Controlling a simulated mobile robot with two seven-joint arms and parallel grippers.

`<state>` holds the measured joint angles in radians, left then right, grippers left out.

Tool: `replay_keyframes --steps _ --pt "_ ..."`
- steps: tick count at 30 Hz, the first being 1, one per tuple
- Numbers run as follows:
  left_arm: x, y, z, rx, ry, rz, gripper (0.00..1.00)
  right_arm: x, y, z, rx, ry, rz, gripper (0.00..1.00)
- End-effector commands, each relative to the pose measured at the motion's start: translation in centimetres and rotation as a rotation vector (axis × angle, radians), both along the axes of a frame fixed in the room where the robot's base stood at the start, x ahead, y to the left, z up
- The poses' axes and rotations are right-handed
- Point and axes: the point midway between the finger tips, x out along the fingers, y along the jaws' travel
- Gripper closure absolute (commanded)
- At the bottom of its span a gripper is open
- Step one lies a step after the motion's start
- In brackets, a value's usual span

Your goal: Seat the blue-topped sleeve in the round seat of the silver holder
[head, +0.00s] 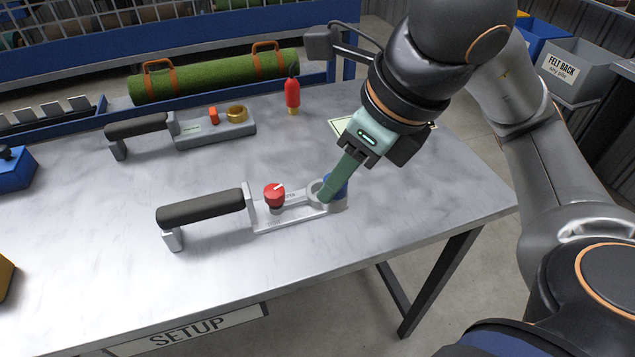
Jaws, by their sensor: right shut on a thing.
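The silver holder (290,217) lies on the table, with a black grip at its left, a red knob (274,194) in the middle and a round seat (315,189) at its right end. My right gripper (328,194) reaches down from the upper right to the holder's right end. The fingers hide most of the sleeve. I cannot tell whether the sleeve is inside the seat or beside it. My left gripper is out of view.
A grey holder (225,130) with a brass ring and an orange part stands farther back. A red-topped piece (292,95) stands right of it. A rolled turf (215,76) with straps lies behind.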

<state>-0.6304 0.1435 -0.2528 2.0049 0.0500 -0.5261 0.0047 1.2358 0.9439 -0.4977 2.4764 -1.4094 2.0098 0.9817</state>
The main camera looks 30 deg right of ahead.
Motion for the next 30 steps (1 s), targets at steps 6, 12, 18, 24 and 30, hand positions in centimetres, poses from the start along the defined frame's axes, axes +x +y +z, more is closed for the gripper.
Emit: replay_keyframes --steps 6,12,18,24,30 --pt "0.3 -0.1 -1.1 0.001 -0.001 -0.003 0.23 4.7 -2.5 -2.8 0.000 0.008 -0.008 1.00" --pt "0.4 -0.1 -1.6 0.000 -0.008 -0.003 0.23 8.1 -4.2 -6.1 -0.003 0.006 -0.003 1.00" --pt "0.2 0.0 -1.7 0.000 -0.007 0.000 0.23 9.9 -4.9 -8.0 -0.001 0.001 -0.001 1.00" --pt "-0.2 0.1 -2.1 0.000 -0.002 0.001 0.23 10.9 -5.5 -9.7 -0.002 0.003 -0.001 1.00" --pt "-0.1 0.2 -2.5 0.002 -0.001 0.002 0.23 10.8 -5.4 -12.1 -0.002 0.001 0.001 1.00"
